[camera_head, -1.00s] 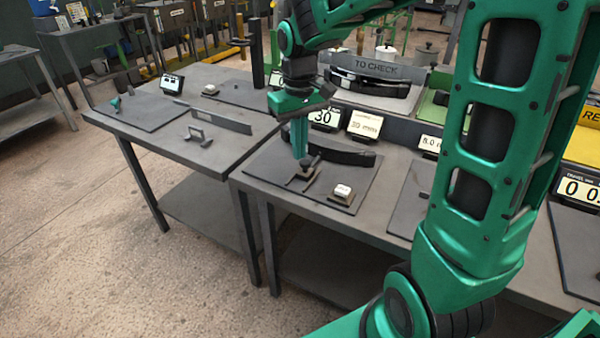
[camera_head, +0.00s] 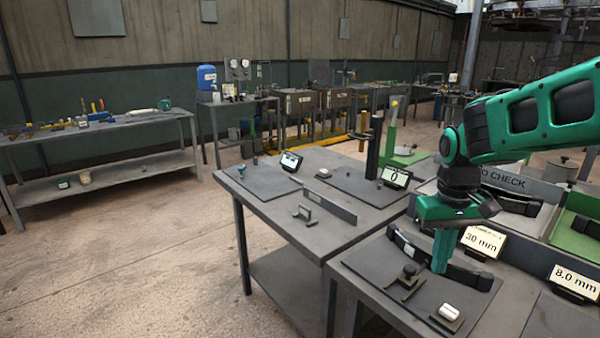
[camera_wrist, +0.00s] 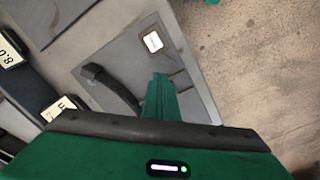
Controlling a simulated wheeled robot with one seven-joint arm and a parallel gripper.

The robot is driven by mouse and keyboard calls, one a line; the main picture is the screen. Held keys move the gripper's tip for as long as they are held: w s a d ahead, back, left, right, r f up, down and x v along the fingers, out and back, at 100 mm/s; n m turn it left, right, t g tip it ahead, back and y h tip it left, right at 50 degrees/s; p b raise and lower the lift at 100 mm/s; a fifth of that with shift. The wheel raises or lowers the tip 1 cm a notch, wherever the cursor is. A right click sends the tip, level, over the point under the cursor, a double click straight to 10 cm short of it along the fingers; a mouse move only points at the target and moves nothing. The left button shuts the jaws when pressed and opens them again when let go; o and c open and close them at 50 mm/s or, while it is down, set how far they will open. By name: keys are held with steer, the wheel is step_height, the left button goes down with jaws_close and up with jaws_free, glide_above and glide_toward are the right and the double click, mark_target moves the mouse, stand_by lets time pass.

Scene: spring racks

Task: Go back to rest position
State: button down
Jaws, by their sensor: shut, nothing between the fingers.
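My gripper (camera_head: 441,262) is shut and empty. It hangs fingers down above the front table, in front of a black curved leaf spring (camera_head: 470,276) lying on a dark mat (camera_head: 375,262). In the wrist view my shut fingers (camera_wrist: 160,95) point over the mat, beside the black spring (camera_wrist: 105,85). My green arm crosses the right side of the head view. Whether the fingertips touch the spring cannot be told.
A small fixture (camera_head: 406,279) and a white block (camera_head: 449,312) sit on the mat. Display signs (camera_head: 482,241) and a "TO CHECK" bin (camera_head: 522,185) stand behind. A second table (camera_head: 330,238) adjoins at left. The floor (camera_head: 130,270) at left is clear.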

steer(key=s+d+f+m, duration=0.1)
steer(key=s+d+m, duration=0.2)
steer(key=s, duration=0.7)
steer(key=s+d+f+m, duration=0.1)
steer(key=s+d+m, duration=0.2)
steer(key=s, duration=0.8)
steer(key=d, duration=0.2)
steer(key=shift+s+d+y, duration=0.15)
steer(key=shift+d+y, duration=0.15)
steer(key=shift+d, duration=0.1)
steer(key=shift+f, duration=0.1)
steer(key=shift+w+f, duration=0.2)
steer(key=shift+w, duration=0.45)
